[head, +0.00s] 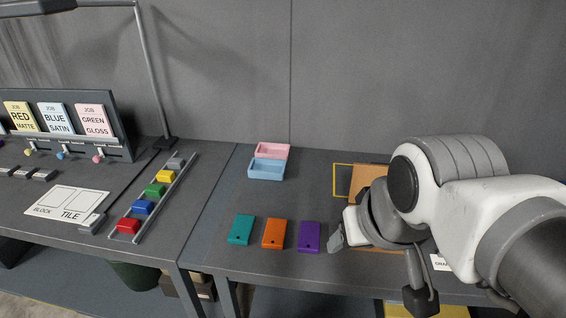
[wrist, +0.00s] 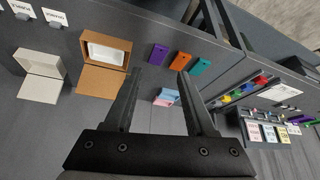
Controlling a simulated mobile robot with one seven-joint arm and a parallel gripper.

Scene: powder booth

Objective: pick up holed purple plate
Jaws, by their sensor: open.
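The purple plate (head: 311,236) lies flat on the right-hand table, at the right end of a row of three plates, with a small dark hole near its front edge. In the wrist view the purple plate (wrist: 159,54) is the left one of the row, beyond my fingertips. My gripper (head: 378,272) is to the right of the purple plate in the head view, apart from it. In the wrist view my gripper (wrist: 160,73) is open, with nothing between its fingers.
An orange plate (head: 274,233) and a teal plate (head: 241,229) lie left of the purple one. Pink (head: 272,150) and blue (head: 266,169) trays stand behind. A cardboard box (wrist: 104,78) and a white box (wrist: 39,88) show in the wrist view. A rack (head: 153,197) holds coloured blocks.

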